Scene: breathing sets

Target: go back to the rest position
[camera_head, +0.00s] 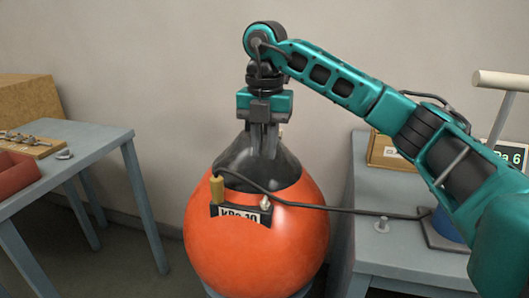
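My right gripper (264,142) points down from the teal arm that comes in from the right. Its grey fingers are in front of or at the black top (285,170) of a large orange sphere (255,250). The fingers look close together, but I cannot tell whether they hold something there or touch the black top. The sphere carries a label plate (240,217) reading about "KPS 10", a brass fitting (217,189) and a dark hose. My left gripper is not in view.
A blue-grey table (90,140) at left holds a red bin (15,172) and a wooden tray (32,147). The hose crosses from sphere to right table.

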